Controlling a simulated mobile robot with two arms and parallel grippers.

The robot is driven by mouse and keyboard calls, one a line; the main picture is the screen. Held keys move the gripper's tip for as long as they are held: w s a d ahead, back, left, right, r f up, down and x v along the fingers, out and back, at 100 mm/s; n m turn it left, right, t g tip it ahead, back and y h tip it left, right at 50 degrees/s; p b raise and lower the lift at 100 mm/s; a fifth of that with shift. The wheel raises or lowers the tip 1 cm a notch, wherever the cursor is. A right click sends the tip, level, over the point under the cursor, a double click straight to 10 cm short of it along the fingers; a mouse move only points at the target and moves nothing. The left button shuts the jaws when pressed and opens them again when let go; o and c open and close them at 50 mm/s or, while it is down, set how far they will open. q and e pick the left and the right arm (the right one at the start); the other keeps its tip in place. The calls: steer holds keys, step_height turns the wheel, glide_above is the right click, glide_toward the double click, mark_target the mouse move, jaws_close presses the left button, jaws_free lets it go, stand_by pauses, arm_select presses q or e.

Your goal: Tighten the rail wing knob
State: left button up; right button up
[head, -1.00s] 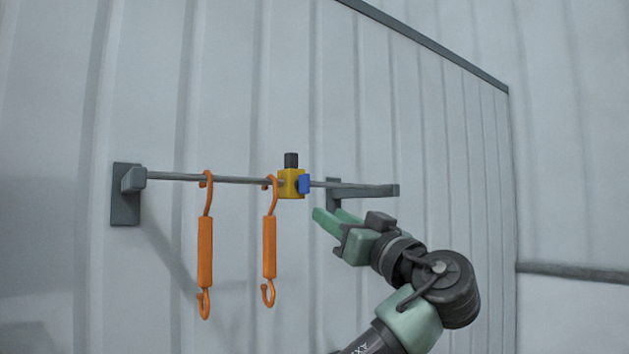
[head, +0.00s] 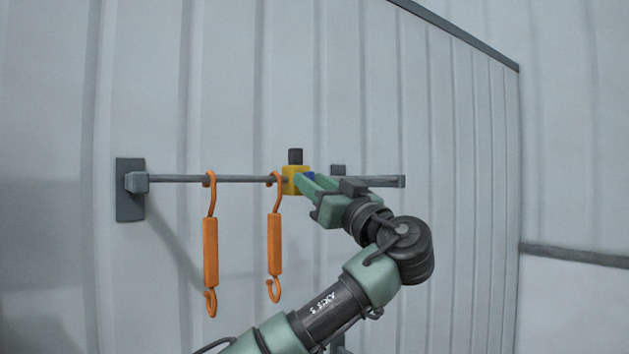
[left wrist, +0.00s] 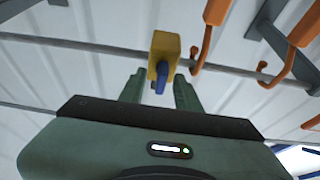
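The yellow clamp block (head: 292,181) sits on the grey rail (head: 240,179) with a black cap (head: 295,156) on top. The blue wing knob (head: 309,176) is on the block's right side, mostly hidden behind my fingers in the head view. In the left wrist view the knob (left wrist: 160,80) points toward me below the block (left wrist: 165,48). My left gripper (head: 308,184) is at the block, its green fingers open on either side of the knob with a gap at each side. My right gripper is in neither view.
Two orange hooks hang on the rail left of the block, the nearer one (head: 275,243) close beside it and the other (head: 210,250) farther left. A wall bracket (head: 131,190) holds the rail's left end. Ribbed grey wall stands behind.

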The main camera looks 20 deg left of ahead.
arm_select(q)
jaws_close()
